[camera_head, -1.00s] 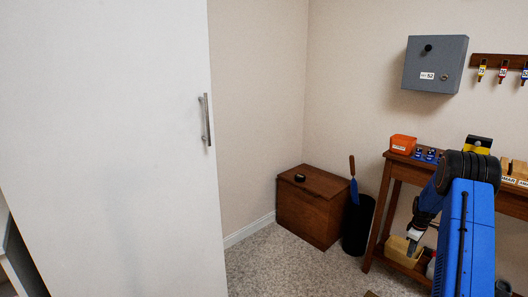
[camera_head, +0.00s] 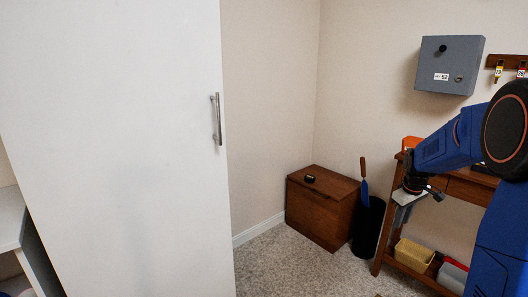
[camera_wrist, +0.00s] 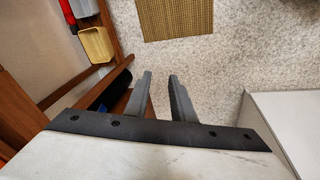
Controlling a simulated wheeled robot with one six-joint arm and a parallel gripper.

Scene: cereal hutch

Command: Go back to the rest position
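My gripper (camera_head: 402,212) hangs at the right, pointing down, in front of the wooden table's left end. In the wrist view my gripper (camera_wrist: 160,78) shows two grey fingers with a clear gap between them. Nothing is held, and floor shows between the fingertips. My blue arm is bent at the right edge and hides part of the table.
A tall white door (camera_head: 110,150) with a metal handle (camera_head: 216,118) fills the left. A wooden chest (camera_head: 318,212), black bin (camera_head: 368,228) and wooden table (camera_head: 462,188) stand right. A grey wall box (camera_head: 450,65) hangs above. Carpet (camera_head: 290,272) is open; a woven mat (camera_wrist: 175,18) lies there.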

